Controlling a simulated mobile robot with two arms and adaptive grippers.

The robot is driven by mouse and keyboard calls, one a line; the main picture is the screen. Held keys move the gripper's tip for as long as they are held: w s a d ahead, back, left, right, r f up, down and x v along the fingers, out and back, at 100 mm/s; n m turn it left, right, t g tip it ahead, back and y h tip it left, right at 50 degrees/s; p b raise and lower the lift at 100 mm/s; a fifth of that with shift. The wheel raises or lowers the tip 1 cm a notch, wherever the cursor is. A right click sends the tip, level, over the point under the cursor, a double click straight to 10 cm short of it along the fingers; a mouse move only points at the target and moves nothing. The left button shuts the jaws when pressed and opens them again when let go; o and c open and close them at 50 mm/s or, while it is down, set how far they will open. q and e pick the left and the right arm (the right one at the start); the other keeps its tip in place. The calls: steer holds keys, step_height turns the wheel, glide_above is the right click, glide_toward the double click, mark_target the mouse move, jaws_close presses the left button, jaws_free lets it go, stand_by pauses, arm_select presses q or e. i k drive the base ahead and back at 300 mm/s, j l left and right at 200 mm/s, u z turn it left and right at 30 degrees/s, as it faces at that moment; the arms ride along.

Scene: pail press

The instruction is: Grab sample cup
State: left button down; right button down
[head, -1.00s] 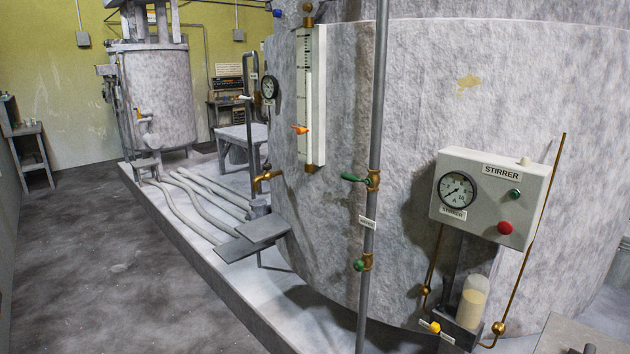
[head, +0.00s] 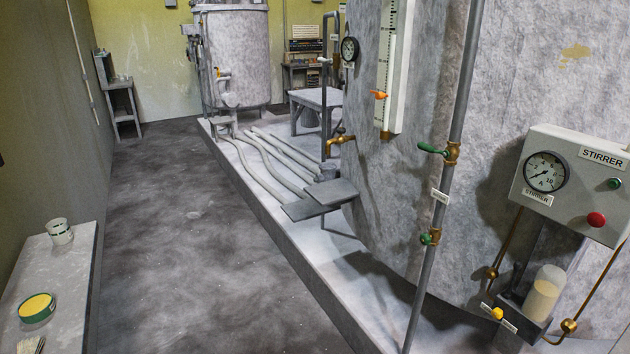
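A small white cup (head: 59,231) with dark marks on its side stands upright on the grey bench at the left edge of the head view. It looks like the sample cup, though no label can be read. A clear cylinder with pale contents (head: 543,297) stands in a holder below the stirrer box, at the lower right. Neither of my grippers shows in the head view, and nothing is seen touching the cup.
The grey bench (head: 75,290) also bears a green-rimmed round tin with a yellow top (head: 37,307) and a brush-like item (head: 31,345). Open floor (head: 180,250) lies between the bench and the raised plinth (head: 275,262). The big tank (head: 390,220) and a vertical pipe (head: 443,190) fill the right.

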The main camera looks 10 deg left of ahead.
mark_target(59, 230)
steer(key=u, duration=1.8)
steer(key=i+l, duration=0.25)
steer(key=i+l+z, duration=0.1)
steer(key=i+l, duration=0.15)
steer(key=i, duration=0.25)
steer(key=i+l, duration=0.25)
steer(key=i+z, duration=0.05)
steer(key=i, duration=0.05)
